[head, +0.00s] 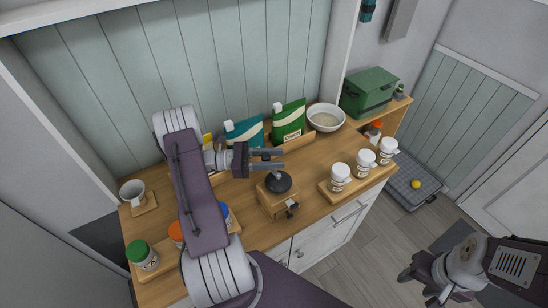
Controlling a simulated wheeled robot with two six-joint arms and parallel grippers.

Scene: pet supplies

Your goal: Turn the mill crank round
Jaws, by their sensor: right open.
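The mill is a small wooden box (279,203) with a black domed top (278,183) and a dark drawer knob (292,210) on its front. It stands on the counter near its front edge. My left gripper (282,159) is just above and behind the dome, its fingers pointing right. The fingers are apart, with a visible gap at the tips. The crank arm and handle are largely hidden by the gripper, so I cannot tell whether the fingers touch them. My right gripper (426,291) is open and empty, low at the right, away from the counter.
Several white jars (340,178) stand on a wooden board to the mill's right. Green (287,120) and teal pouches (244,133) and a white bowl (325,117) are behind. A green-lidded jar (142,256) and a white mug (132,192) are at left. Counter between mill and jars is clear.

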